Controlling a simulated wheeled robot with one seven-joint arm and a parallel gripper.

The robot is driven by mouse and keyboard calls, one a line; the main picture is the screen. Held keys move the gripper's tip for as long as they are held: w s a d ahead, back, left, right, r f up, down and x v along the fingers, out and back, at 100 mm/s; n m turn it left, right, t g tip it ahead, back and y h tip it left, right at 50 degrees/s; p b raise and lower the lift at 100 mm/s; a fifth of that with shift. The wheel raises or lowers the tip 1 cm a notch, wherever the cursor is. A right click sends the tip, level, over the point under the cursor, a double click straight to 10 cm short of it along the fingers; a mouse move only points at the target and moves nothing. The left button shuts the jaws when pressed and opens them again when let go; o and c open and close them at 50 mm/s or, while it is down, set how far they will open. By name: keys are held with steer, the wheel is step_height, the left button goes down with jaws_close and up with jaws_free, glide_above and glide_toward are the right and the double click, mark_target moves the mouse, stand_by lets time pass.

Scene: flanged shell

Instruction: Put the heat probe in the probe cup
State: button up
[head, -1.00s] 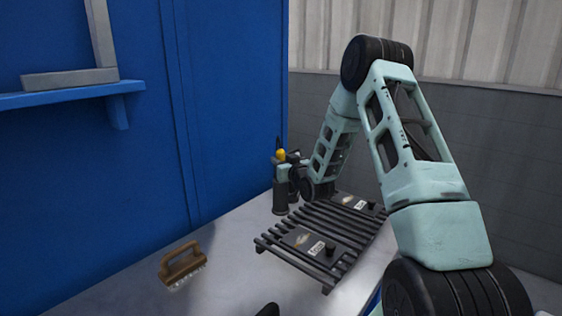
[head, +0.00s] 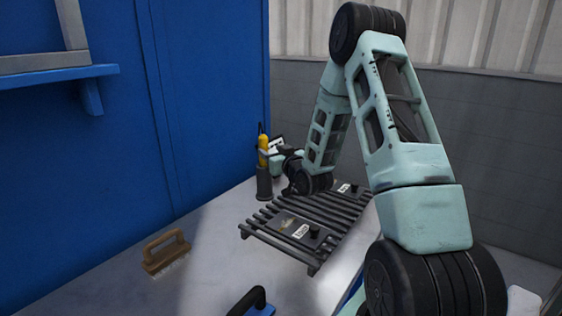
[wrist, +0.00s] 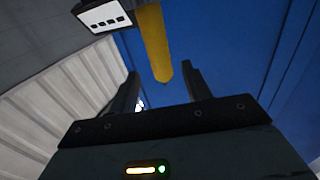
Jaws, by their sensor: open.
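The heat probe (head: 263,146) is yellow with a thin dark tip pointing up. It stands upright over the dark probe cup (head: 264,186) at the back of the counter, and its lower end appears to be inside the cup. My gripper (head: 272,160) is open just to the right of the probe. In the wrist view the yellow probe (wrist: 155,42) shows beyond and between my gripper's spread fingers (wrist: 160,88), with no clear contact. A box with a white face (wrist: 102,15) is beside the probe. The cup is not visible in the wrist view.
A black grate (head: 270,236) with labelled dark plates lies right of the cup. A wooden-handled brush (head: 167,252) lies front left. A black and blue handled object (head: 252,303) is at the front edge. A blue wall (head: 205,110) rises behind; counter between brush and cup is clear.

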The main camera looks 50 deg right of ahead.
steer(key=v, duration=0.6)
steer(key=w+a+f+n+g+y, duration=0.1)
steer(key=w+a+n+g+y, duration=0.25)
steer(key=a, duration=1.05)
steer(key=s+a+f+n+g+y, duration=0.1)
steer(key=s+a+g+y, duration=0.15)
steer(key=a, duration=0.55)
steer(key=s+a+f+n+g+y, duration=0.1)
steer(key=s+a+g, duration=0.25)
steer(key=a, duration=0.45)
steer(key=s+a+n+g+h, duration=0.1)
steer(key=s+a+g, duration=0.3)
steer(key=s, duration=0.9)
steer(key=s+a+r+n+g, duration=0.1)
steer(key=s+a+n+g, duration=0.3)
steer(key=s, duration=0.9)
steer(key=a+b, duration=0.1)
steer(key=a, duration=0.2)
steer(key=shift+a+r+h, duration=0.3)
steer(key=shift+h, duration=0.1)
steer(key=shift+s, duration=0.1)
